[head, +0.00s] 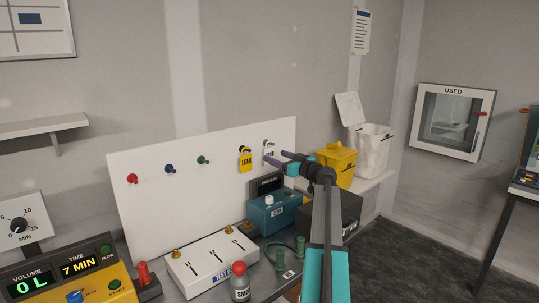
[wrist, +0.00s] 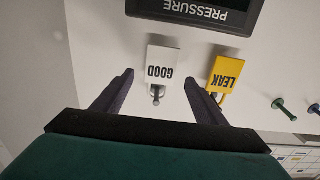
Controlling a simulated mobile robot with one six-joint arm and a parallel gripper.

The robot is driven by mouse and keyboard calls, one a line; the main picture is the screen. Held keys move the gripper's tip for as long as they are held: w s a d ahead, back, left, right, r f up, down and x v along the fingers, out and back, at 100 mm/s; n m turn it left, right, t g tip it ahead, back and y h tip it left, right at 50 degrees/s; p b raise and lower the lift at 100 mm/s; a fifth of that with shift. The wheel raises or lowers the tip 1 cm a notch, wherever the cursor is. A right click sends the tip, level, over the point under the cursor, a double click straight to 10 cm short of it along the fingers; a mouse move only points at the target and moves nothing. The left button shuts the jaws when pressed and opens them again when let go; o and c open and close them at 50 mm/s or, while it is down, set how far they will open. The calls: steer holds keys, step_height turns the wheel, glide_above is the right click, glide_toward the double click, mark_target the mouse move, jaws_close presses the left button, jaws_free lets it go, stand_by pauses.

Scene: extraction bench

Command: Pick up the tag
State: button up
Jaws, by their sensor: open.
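A white tag marked GOOD (wrist: 161,65) hangs from a peg on the white board (head: 190,195); the wrist view shows it upside down. In the head view the white tag (head: 268,148) is partly covered by my gripper. A yellow tag marked LEAK (wrist: 227,75) hangs beside it, also in the head view (head: 245,162). My gripper (wrist: 159,80) is open, with one finger on each side of the GOOD tag and nothing held. The right finger lies between the two tags, close to the LEAK tag. Touch cannot be told.
Red, blue and green pegs (head: 203,160) stick out further left on the board. A dark PRESSURE display (wrist: 200,12) sits near the tags. A teal box (head: 272,215), a white test panel (head: 212,265) and a yellow bin (head: 338,163) stand on the bench.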

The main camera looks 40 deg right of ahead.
mark_target(270, 153)
steer(key=shift+w+d+p, duration=0.15)
steer(key=shift+w+p, duration=0.6)
steer(key=shift+w, duration=1.15)
steer(key=c, duration=1.1)
steer(key=shift+r, duration=0.1)
